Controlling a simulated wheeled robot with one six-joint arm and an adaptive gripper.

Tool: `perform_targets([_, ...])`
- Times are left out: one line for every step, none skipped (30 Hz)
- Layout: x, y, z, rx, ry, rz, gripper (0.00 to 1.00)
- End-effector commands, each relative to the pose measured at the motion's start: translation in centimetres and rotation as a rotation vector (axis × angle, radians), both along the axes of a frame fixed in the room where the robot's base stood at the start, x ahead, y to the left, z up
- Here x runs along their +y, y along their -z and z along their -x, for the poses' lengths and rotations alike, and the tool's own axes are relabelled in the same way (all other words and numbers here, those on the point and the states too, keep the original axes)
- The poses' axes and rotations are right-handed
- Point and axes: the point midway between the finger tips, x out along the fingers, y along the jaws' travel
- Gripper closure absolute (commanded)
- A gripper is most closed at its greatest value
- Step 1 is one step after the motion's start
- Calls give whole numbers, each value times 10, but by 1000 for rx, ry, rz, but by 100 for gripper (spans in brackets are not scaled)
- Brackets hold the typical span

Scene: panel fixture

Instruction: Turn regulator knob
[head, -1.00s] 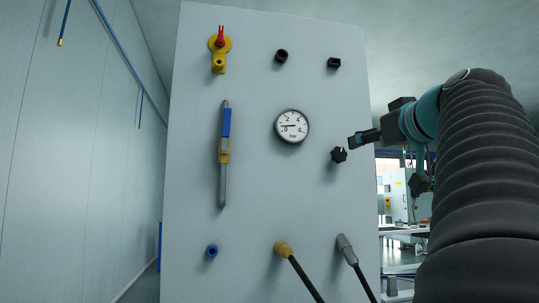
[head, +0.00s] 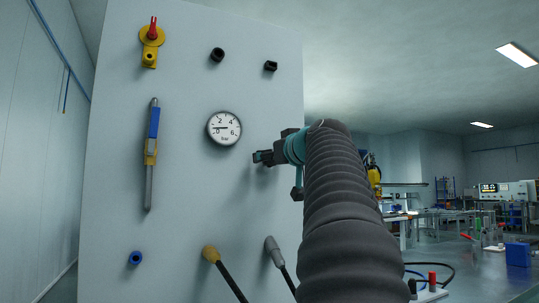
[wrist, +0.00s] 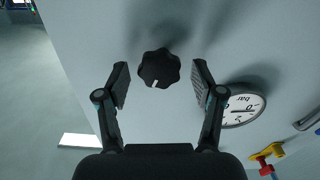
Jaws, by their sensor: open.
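The black regulator knob (wrist: 159,69) with a white mark sits on the grey panel (head: 190,185). In the wrist view it lies between the two fingers of my gripper (wrist: 160,84), with a gap on each side. My gripper (head: 262,157) is open and holds nothing. In the head view the gripper hides the knob. The round white pressure gauge (head: 224,128) is left of the gripper in the head view, its needle near 0. The gauge also shows right of the gripper in the wrist view (wrist: 243,106).
A yellow valve with a red handle (head: 151,42), a blue-handled lever (head: 152,150) and two black fittings (head: 217,54) are on the panel. Two hoses (head: 225,272) hang from fittings low on the panel.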

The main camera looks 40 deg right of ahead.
Motion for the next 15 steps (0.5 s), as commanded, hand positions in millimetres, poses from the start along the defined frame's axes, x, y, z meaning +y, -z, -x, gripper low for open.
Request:
perform_targets([0, 0, -2, 0, -1, 0, 32])
perform_targets([0, 0, -2, 0, 0, 0, 32])
perform_targets([-1, 0, -2, 1, 0, 0, 32])
perform_targets([-1, 0, -2, 1, 0, 0, 32])
perform_targets([-1, 0, -2, 1, 0, 0, 32])
perform_targets([-1, 0, -2, 1, 0, 0, 32])
perform_targets([-1, 1, -2, 1, 0, 0, 32])
perform_targets([-1, 0, -2, 1, 0, 0, 32])
perform_targets([-1, 0, -2, 1, 0, 0, 35])
perform_targets([-1, 0, -2, 1, 0, 0, 43])
perform_targets([-1, 0, -2, 1, 0, 0, 50])
perform_targets([-1, 0, -2, 1, 0, 0, 60])
perform_targets([-1, 0, -2, 1, 0, 0, 68])
perform_targets([-1, 0, -2, 1, 0, 0, 75])
perform_targets([-1, 0, -2, 1, 0, 0, 85])
